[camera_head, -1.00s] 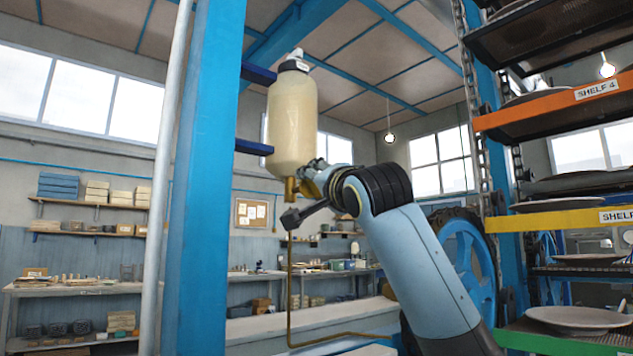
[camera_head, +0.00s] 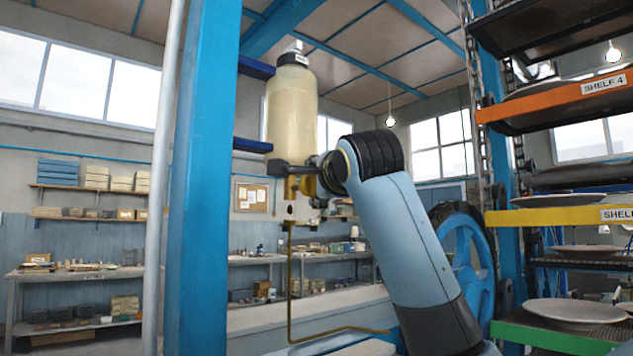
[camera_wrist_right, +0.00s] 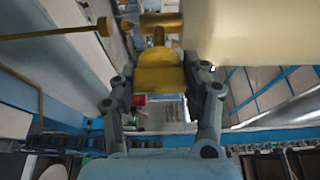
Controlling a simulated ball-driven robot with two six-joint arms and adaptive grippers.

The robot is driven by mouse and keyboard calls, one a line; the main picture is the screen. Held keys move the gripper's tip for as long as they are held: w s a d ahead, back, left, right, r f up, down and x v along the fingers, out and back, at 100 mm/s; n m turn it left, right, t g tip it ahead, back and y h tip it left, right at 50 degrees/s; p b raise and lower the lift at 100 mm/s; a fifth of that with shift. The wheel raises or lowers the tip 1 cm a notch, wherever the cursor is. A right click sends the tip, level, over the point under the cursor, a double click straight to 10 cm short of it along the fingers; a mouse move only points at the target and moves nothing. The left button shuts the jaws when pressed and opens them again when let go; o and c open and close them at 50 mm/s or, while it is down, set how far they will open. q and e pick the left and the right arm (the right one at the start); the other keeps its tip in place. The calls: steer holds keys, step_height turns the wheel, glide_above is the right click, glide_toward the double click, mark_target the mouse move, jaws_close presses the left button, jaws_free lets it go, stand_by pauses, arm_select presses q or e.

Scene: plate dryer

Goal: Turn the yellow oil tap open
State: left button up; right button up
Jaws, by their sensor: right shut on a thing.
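The cream oil bottle (camera_head: 292,110) hangs upright beside the blue post, with a brass outlet under it. The yellow tap (camera_head: 306,185) sits just below the bottle and is partly hidden by my right gripper. In the right wrist view its broad yellow handle (camera_wrist_right: 158,78) lies between the two grey fingers, and the brass body (camera_wrist_right: 160,20) is beyond it. My right gripper (camera_wrist_right: 162,88) is shut on this handle. In the head view the gripper (camera_head: 303,192) is beside the bottle's lower end. My left gripper is not in view.
A thin brass pipe (camera_head: 289,280) runs down from the tap and bends right. The blue post (camera_head: 203,180) stands close on the left. Shelves with plates (camera_head: 575,312), chains and a blue wheel (camera_head: 467,250) stand on the right.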

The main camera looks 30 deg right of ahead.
stand_by(0.4)
steer(key=o, duration=1.2)
steer(key=shift+s, duration=0.2)
steer(key=v, duration=0.7)
